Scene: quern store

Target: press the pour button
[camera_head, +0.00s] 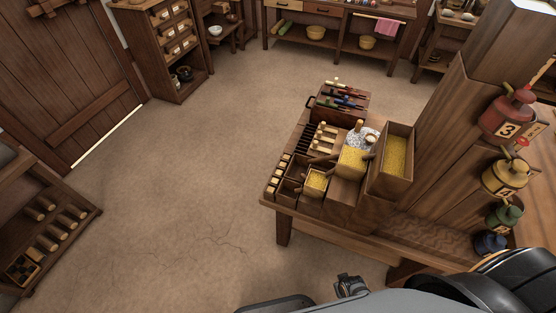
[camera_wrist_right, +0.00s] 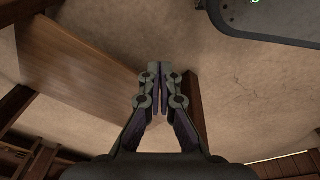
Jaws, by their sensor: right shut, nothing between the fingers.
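No pour button can be made out with certainty in either view. Several numbered canisters stand at the right of the head view: a red one marked 3 (camera_head: 506,115), a yellow one marked 4 (camera_head: 504,176), a green one (camera_head: 504,214) and a dark blue one (camera_head: 490,242). A small red spot (camera_head: 521,143) shows beside the red canister; I cannot tell what it is. My right gripper (camera_wrist_right: 159,68) is shut and empty in the right wrist view, over the floor and apart from a wooden surface (camera_wrist_right: 75,70). My left gripper is not in view.
A wooden bench (camera_head: 345,225) carries grain boxes, an open hopper (camera_head: 396,153) and a tool rack (camera_head: 338,105). A low shelf (camera_head: 50,235) stands at the left, a cabinet (camera_head: 165,45) and a side table (camera_head: 335,12) at the back. The floor between is clear.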

